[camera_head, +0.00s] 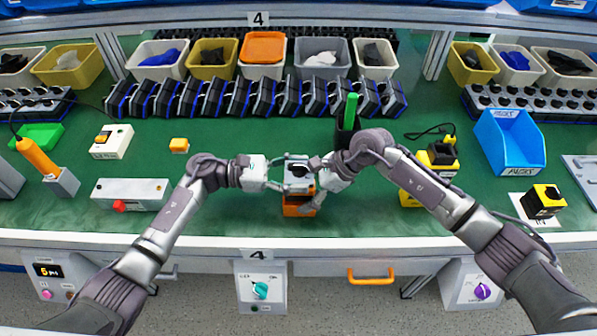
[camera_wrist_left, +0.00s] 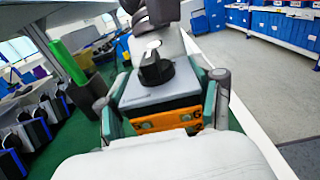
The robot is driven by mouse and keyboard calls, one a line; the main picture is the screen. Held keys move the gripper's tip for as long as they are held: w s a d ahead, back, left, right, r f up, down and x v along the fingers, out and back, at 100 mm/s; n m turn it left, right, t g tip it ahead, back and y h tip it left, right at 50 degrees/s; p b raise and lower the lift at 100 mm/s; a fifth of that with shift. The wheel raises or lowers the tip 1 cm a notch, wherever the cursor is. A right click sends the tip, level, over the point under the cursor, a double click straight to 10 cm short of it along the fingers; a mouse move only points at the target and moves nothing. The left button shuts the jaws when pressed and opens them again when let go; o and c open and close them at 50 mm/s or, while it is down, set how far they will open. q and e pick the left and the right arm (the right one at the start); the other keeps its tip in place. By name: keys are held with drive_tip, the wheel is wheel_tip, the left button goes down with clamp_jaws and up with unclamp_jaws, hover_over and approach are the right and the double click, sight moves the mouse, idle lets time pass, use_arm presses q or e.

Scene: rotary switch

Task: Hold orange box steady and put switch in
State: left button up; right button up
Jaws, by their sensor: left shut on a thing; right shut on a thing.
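The switch, a grey block with a black rotary knob (camera_head: 299,170), sits over the orange box (camera_head: 298,205) near the table's front middle. In the left wrist view the switch (camera_wrist_left: 165,88) is between my left fingers, with the orange box (camera_wrist_left: 170,122) just below it. My left gripper (camera_head: 284,175) comes from the left and is shut on the switch. My right gripper (camera_head: 312,185) comes from the right and is shut on the orange box, its lower finger against the side. I cannot tell whether the switch is fully seated; the fingers hide the joint.
A black holder with a green-handled tool (camera_head: 351,110) stands behind my right gripper. Black-and-yellow switch boxes (camera_head: 438,158) and a blue bin (camera_head: 508,140) are to the right. A white box with a red button (camera_head: 130,193) lies left. Green mat around the box is mostly clear.

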use_arm(q)
drive_tip(key=shift+f, duration=1.7)
drive_tip(key=o, duration=1.4)
drive_tip(key=a, duration=0.7)
drive_tip(key=shift+a, duration=0.25)
use_arm(e)
drive_tip(key=o, duration=1.1)
drive_tip(key=v, duration=1.2)
